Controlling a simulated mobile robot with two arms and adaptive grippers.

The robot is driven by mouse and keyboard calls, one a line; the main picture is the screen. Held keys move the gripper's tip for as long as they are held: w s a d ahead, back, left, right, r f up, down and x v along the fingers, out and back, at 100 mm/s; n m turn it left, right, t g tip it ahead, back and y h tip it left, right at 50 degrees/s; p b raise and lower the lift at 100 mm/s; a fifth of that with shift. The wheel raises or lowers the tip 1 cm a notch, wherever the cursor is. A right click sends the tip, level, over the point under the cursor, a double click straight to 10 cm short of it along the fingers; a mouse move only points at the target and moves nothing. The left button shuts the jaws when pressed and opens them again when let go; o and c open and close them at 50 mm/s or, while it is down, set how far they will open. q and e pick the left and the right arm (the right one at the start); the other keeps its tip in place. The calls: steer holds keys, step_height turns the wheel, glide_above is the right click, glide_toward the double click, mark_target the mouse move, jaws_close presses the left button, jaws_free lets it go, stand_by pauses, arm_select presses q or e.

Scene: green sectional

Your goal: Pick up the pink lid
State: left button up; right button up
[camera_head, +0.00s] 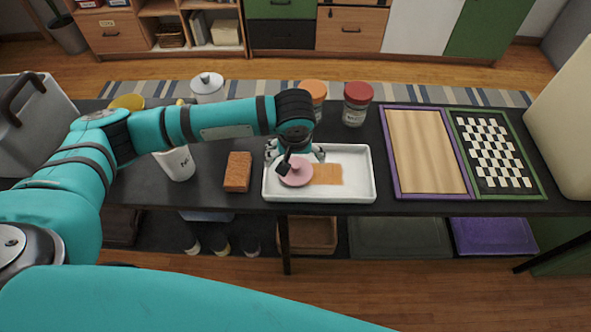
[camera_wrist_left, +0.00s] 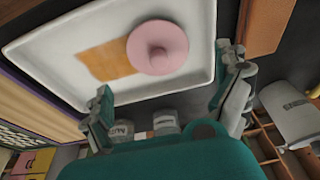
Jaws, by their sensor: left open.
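The pink lid (camera_head: 297,176) is round with a small knob on top. It lies in a white tray (camera_head: 347,195), partly over an orange-brown rectangle (camera_head: 327,174). In the left wrist view the lid (camera_wrist_left: 158,47) shows fully, knob toward the camera. My left gripper (camera_head: 295,158) is right above the lid in the head view, covering part of it. In the left wrist view its fingers (camera_wrist_left: 167,95) are spread wide with nothing between them, and the lid lies beyond the fingertips. My right gripper is not in view.
A brown sponge-like block (camera_head: 238,171) and a white mug (camera_head: 176,162) stand left of the tray. Jars with orange (camera_head: 314,98) and red (camera_head: 357,103) lids stand behind it. A purple-framed board (camera_head: 428,150) and a checkered board (camera_head: 497,152) lie to the right.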

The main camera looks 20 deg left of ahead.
mark_target(296, 166)
arm_select(q)
steer(key=shift+x, duration=3.05)
steer(key=shift+s, duration=0.15)
steer(key=shift+c, duration=0.3)
steer(key=c, duration=0.8)
